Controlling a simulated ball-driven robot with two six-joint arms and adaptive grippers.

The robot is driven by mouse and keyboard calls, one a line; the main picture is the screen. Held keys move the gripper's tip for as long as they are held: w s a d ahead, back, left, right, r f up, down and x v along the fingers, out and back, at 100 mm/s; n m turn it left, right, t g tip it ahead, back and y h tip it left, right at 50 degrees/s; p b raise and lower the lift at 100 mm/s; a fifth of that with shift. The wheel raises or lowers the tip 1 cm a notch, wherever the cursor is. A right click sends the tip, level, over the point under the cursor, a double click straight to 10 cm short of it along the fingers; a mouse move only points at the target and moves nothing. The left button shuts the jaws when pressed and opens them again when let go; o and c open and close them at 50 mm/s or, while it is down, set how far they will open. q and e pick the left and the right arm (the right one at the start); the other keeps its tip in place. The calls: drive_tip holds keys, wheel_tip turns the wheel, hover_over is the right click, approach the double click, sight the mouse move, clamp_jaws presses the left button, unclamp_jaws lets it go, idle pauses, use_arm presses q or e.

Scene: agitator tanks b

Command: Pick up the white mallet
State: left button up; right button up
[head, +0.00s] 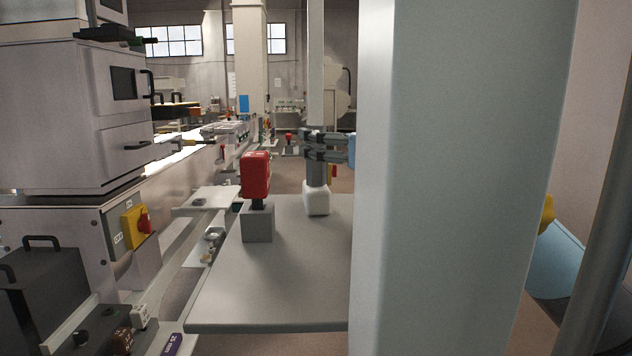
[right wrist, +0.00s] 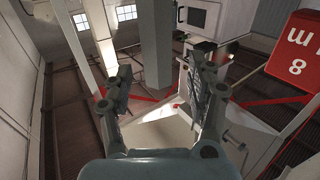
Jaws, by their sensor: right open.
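The white mallet (head: 317,199) shows in the head view near the back of the grey table, a rounded white block with a dark grey upright part above it. My right gripper (head: 325,148) comes in from the right, just above the white block and across the grey part. Its fingers hide some of that part. In the right wrist view the right gripper (right wrist: 165,95) is open, with a pale shape low between its fingers. I cannot tell whether the fingers touch anything. My left gripper is not in view.
A red mallet (head: 255,175) stands in a grey block (head: 258,223) left of the white one. Its red face (right wrist: 295,55) shows in the wrist view. The table's (head: 270,300) front is clear. A machine (head: 75,120) stands at left. A large grey upright hides the table's right.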

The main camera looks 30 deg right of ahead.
drive_tip(key=w, duration=0.2)
drive_tip(key=shift+w, duration=0.4)
drive_tip(key=shift+w+a+f, duration=0.15)
drive_tip(key=shift+w, duration=0.3)
drive_tip(key=shift+s, duration=0.15)
drive_tip(key=shift+c, duration=0.4)
drive_tip(key=c, duration=0.4)
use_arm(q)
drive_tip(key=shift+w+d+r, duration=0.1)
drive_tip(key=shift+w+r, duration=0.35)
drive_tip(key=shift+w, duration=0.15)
use_arm(e)
clamp_jaws()
